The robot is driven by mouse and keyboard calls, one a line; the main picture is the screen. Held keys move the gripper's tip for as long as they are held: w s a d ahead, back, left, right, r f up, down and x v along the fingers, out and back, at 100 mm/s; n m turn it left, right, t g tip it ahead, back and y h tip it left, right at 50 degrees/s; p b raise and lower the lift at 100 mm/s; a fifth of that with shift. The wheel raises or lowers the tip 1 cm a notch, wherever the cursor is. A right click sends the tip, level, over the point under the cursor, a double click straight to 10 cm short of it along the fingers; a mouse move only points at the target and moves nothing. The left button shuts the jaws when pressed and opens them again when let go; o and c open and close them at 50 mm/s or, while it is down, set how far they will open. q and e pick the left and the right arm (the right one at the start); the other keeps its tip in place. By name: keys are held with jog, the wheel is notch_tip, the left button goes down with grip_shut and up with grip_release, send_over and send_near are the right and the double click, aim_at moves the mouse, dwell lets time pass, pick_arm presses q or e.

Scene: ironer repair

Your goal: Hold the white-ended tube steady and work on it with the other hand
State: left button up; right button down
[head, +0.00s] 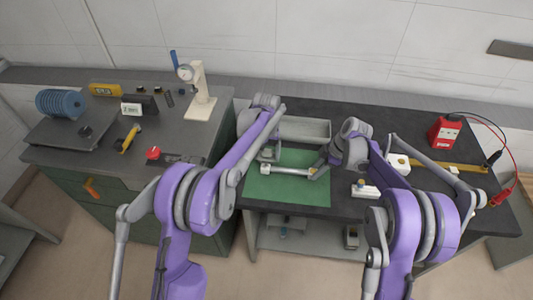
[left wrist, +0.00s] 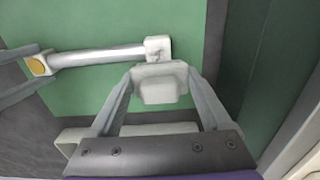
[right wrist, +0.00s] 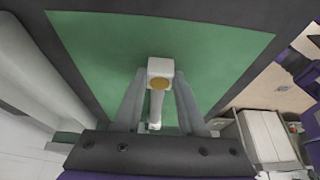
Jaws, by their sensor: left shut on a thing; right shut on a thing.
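The white-ended tube (head: 288,170) lies across the green mat (head: 290,194), with a grey shaft and a pale block at each end. My left gripper (head: 268,160) is shut at its left end. In the left wrist view my left gripper (left wrist: 160,76) closes on a pale block, beside the tube's end block (left wrist: 158,48); whether they are one piece is hard to tell. My right gripper (head: 322,167) is shut on the opposite end. In the right wrist view my right gripper (right wrist: 160,78) closes on a white block with an orange-yellow round face (right wrist: 160,83).
The left bench holds a gauge stand (head: 202,90) and blue spool (head: 60,103).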

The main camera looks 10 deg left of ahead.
pick_arm(q)
jog(key=shift+s, duration=0.1)
jog(key=shift+s, duration=1.35)
jog(key=shift+s+f, duration=0.1)
jog(key=shift+s, duration=1.25)
jog(key=shift+w+r, duration=0.2)
jog(key=shift+w, duration=2.6)
jog(key=shift+r, duration=0.1)
jog(key=shift+r, duration=2.9)
jog(key=shift+r, duration=0.15)
